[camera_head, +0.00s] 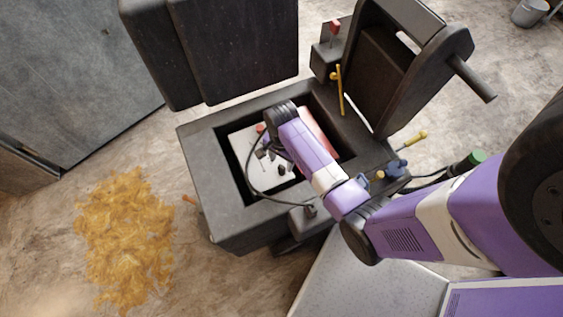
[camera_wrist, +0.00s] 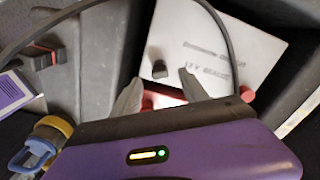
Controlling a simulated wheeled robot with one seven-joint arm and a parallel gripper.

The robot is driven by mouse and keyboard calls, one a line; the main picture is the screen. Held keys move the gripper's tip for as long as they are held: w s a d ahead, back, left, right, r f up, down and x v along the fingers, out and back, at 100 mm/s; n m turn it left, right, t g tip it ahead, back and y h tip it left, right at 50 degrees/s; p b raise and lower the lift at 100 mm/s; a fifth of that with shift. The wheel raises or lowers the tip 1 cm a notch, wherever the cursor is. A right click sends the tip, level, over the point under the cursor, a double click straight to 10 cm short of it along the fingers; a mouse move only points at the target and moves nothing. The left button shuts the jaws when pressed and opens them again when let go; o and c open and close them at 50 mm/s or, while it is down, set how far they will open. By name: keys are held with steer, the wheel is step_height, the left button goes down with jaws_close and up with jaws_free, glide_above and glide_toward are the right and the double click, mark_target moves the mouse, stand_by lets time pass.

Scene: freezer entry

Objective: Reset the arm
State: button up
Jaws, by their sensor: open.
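My purple arm reaches over a dark grey open-topped box, and my gripper (camera_head: 266,152) hangs down into its opening. In the wrist view the two fingers of my gripper (camera_wrist: 160,76) are apart, with nothing clearly held. A white panel with dark lettering that appears to include "12 V" (camera_wrist: 205,50) lies inside the box; it also shows in the head view (camera_head: 284,181). A small black knob (camera_wrist: 159,69) appears between the fingertips; I cannot tell how far below them it is. Red parts lie just beyond the fingers.
The box's grey rim (camera_head: 215,190) surrounds my gripper closely. A raised dark lid (camera_head: 385,60), a yellow lever (camera_head: 340,90) and a red-topped switch (camera_head: 335,28) stand at its back right. Large dark blocks (camera_head: 235,50) rise behind. Yellow straw-like material (camera_head: 125,240) lies on the floor at left.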

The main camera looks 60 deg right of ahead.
steer(key=shift+r, duration=0.9)
